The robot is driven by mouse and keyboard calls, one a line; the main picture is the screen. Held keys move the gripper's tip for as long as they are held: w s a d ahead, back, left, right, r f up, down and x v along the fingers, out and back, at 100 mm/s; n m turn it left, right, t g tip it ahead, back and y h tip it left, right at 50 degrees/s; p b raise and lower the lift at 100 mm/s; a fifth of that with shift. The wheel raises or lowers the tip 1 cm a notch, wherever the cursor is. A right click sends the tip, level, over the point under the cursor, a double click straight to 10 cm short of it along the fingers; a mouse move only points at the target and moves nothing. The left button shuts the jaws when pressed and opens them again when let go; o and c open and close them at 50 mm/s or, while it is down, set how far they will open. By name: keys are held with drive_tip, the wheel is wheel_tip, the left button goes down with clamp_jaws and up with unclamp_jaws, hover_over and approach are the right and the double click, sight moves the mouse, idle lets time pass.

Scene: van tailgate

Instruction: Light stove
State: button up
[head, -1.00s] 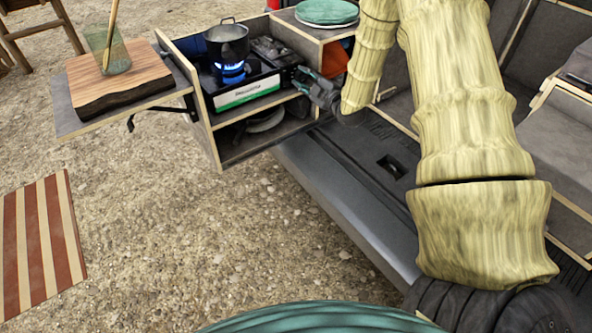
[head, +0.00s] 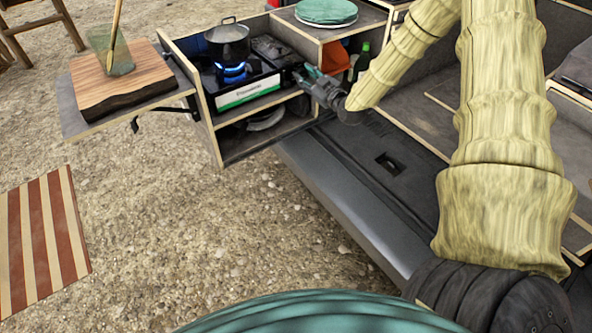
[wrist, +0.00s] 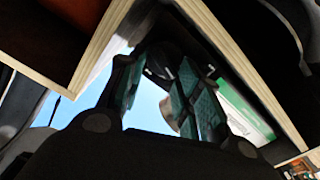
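The camping stove (head: 246,91) sits in the pull-out cabinet in the head view, with a white and green front label. A blue flame (head: 232,70) burns on its burner under a dark lidded pot (head: 228,44). My gripper (head: 301,77) is at the stove's right front end. In the wrist view its teal-padded fingers (wrist: 165,88) stand apart, with a visible gap between them. Part of the stove's label (wrist: 243,110) shows to their right. A dark rounded part (wrist: 163,62), possibly the knob, shows between the fingers. I cannot tell whether they touch it.
The cabinet's wooden walls (head: 206,125) and shelf edges are close around my gripper. Green plates (head: 326,11) lie on top. A bottle (head: 361,62) stands to the right inside. A side shelf at left holds a cutting board (head: 120,83) and a glass (head: 112,54).

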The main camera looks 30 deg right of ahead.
drive_tip(key=shift+d+m+p, duration=0.2)
drive_tip(key=shift+m, duration=1)
drive_tip(key=shift+d+m+p, duration=0.15)
drive_tip(key=shift+m, duration=1.05)
drive_tip(key=s, duration=1.1)
drive_tip(key=s+a+f+g+p, duration=0.3)
drive_tip(key=s+a+f, duration=0.3)
drive_tip(key=a, duration=0.3)
drive_tip(key=s+a+f+g+p, duration=0.4)
drive_tip(key=s+a+f+g, duration=0.2)
drive_tip(key=a, duration=0.4)
drive_tip(key=shift+s+f+m+g+y, duration=0.3)
drive_tip(key=shift+s+f+m+y, duration=0.1)
drive_tip(key=shift+f, duration=0.5)
